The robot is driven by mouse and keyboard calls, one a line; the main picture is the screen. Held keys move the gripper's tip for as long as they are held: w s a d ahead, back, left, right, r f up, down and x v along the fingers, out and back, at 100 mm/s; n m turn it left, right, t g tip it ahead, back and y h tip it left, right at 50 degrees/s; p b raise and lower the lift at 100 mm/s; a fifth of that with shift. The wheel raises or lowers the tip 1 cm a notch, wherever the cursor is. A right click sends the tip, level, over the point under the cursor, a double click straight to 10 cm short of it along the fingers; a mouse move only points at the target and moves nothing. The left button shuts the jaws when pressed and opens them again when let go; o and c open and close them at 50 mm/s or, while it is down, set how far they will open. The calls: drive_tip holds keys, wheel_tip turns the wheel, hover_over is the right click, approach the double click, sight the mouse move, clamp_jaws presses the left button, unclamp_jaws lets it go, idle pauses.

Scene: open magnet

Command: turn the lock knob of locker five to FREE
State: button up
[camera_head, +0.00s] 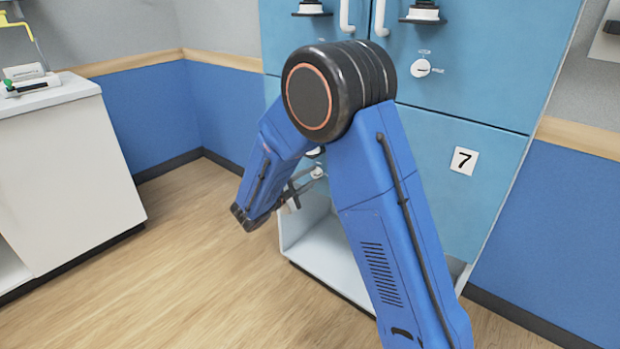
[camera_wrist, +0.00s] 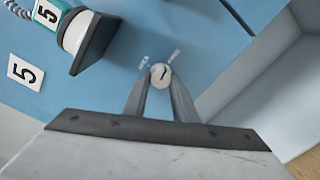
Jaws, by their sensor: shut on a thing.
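The lock knob (camera_wrist: 160,75) of locker five is a small round white knob with a dark mark on its face, on the blue locker door (camera_wrist: 120,110). Two small labels sit just above it, too small to read. My gripper (camera_wrist: 160,84) is shut on the knob, one finger on each side. In the head view my gripper (camera_head: 300,190) reaches the locker front low down, and my arm hides most of this door. A "5" plate (camera_wrist: 25,72) is on the door at the left of the wrist view.
A black and white fitting (camera_wrist: 90,40) with a second "5" tag (camera_wrist: 46,13) juts from the door, left of my gripper. An open compartment (camera_head: 325,258) lies below. A door marked 7 (camera_head: 464,160) is to the right. A white cabinet (camera_head: 65,170) stands at left, with bare floor between.

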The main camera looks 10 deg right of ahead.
drive_tip(key=shift+m, duration=1)
drive_tip(key=o, duration=1)
drive_tip(key=shift+o, duration=0.2)
drive_tip(key=v, duration=1.7)
drive_tip(key=shift+a, duration=0.2)
drive_tip(key=shift+s+r, duration=0.1)
